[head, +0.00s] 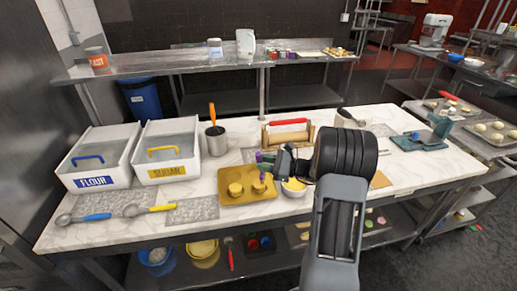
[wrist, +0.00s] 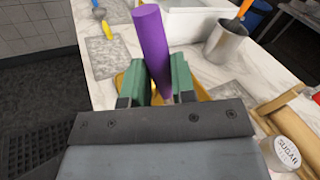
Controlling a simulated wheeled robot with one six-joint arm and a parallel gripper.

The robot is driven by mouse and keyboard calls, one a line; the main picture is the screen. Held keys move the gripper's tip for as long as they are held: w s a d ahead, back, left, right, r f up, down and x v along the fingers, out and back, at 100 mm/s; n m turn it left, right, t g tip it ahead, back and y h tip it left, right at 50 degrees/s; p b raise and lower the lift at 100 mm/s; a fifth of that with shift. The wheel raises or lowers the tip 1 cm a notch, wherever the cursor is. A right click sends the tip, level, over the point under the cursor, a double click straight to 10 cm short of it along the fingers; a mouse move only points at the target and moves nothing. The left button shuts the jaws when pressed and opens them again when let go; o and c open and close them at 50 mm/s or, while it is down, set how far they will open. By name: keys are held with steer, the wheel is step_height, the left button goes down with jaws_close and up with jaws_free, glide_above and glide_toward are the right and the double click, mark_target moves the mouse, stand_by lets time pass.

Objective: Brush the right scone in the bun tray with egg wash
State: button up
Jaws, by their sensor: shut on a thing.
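The gold bun tray (head: 232,200) lies on the marble worktop with two golden scones in it, the left scone (head: 236,190) and the right scone (head: 258,187). My gripper (head: 266,163) is above the right side of the tray. It is shut on a purple handle (wrist: 152,40), which looks like the brush; it stands up between the green fingers (wrist: 168,85) in the wrist view. The brush tip is not clear, so I cannot tell whether it touches the right scone. A bowl of yellow egg wash (head: 294,186) stands right of the tray, partly hidden by my arm.
Flour (head: 100,160) and sugar (head: 168,155) bins stand at the left. Scoops (head: 92,217) lie at front left.

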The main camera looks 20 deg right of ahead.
step_height(320, 180, up, 8)
steer(key=p, duration=0.5)
steer(key=shift+s, duration=0.15)
stand_by(0.5)
